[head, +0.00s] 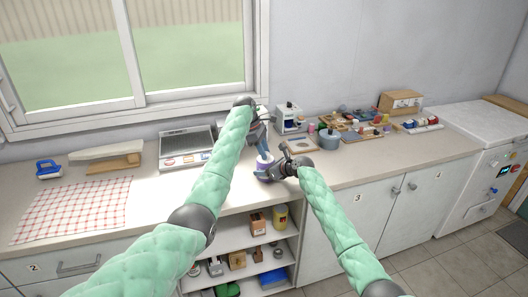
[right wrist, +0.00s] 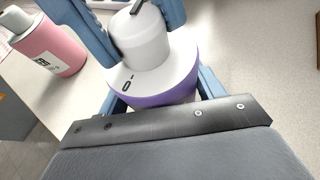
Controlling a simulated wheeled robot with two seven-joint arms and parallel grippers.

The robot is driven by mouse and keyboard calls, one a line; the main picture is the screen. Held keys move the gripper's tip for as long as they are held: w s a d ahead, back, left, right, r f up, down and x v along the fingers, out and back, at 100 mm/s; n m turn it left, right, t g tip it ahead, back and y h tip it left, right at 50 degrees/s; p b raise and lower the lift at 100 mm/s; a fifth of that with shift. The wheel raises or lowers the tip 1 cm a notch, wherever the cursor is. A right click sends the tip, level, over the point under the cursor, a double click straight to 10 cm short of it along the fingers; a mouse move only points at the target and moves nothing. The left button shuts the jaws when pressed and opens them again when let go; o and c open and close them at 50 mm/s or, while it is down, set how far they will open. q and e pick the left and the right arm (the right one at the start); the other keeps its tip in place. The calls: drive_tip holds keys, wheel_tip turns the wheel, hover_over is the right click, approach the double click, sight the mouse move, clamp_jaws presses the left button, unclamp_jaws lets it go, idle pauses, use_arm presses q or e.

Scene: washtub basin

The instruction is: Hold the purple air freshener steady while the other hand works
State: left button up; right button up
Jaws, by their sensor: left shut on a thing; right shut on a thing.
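The purple air freshener (head: 264,167) stands near the counter's front edge, below the window's right end. In the right wrist view it shows as a white and purple round body (right wrist: 165,82) with a narrower white top (right wrist: 142,38). My right gripper (head: 272,174) is shut on the body; its blue fingers flank the purple part (right wrist: 160,98). My left gripper (head: 262,148) reaches down from above; its blue fingers (right wrist: 135,25) lie on both sides of the white top and are shut on it. Much of the body's lower part is hidden.
A pink bottle (right wrist: 48,45) stands close by, left in the right wrist view. A scale (head: 185,148) is to the left, a blue-grey pot (head: 329,139) and a white machine (head: 289,117) to the right. A checked cloth (head: 75,207) lies far left. Open shelves (head: 250,262) are below.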

use_arm(q)
drive_tip(key=shift+w+a+m+g, duration=0.1)
drive_tip(key=shift+m+g, duration=0.2)
drive_tip(key=shift+m, duration=0.6)
drive_tip(key=o, duration=1)
drive_tip(key=shift+r, duration=0.1)
drive_tip(key=v, duration=1.1)
drive_tip(key=shift+r, duration=0.35)
